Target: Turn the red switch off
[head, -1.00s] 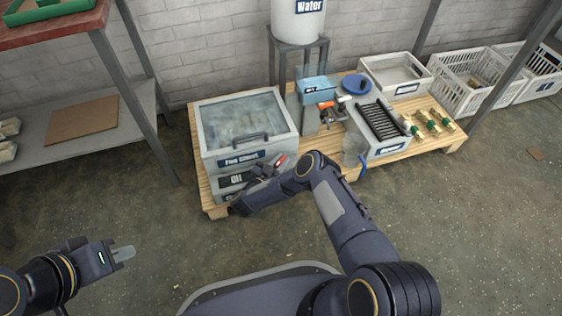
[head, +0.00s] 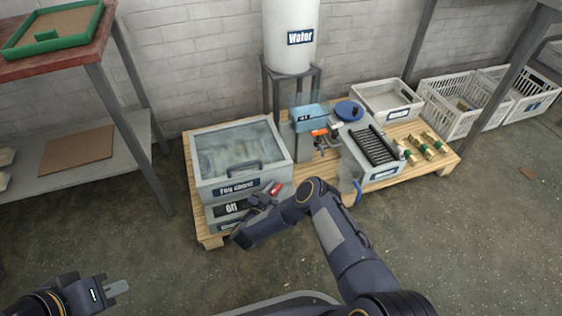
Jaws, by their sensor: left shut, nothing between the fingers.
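The red switch (head: 275,188) shows as a small red part at the lower right front of a grey box (head: 203,187) with a clear lid. My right gripper (head: 262,199) is at this front, just left of and below the red part. I cannot tell whether it touches it, and its fingers are too small and dark to show if they are open. The front carries a dark label reading "Off" (head: 231,207); the arm partly covers the lower front. My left gripper (head: 118,288) is shut and empty over the floor at lower left, far from the box.
The box stands on a wooden pallet (head: 209,243) with a blue-topped press (head: 311,118), a roller unit (head: 372,150) and brass fittings (head: 425,150). White crates (head: 450,105) stand at right. A shelf (head: 100,170) is at left. The front floor is clear.

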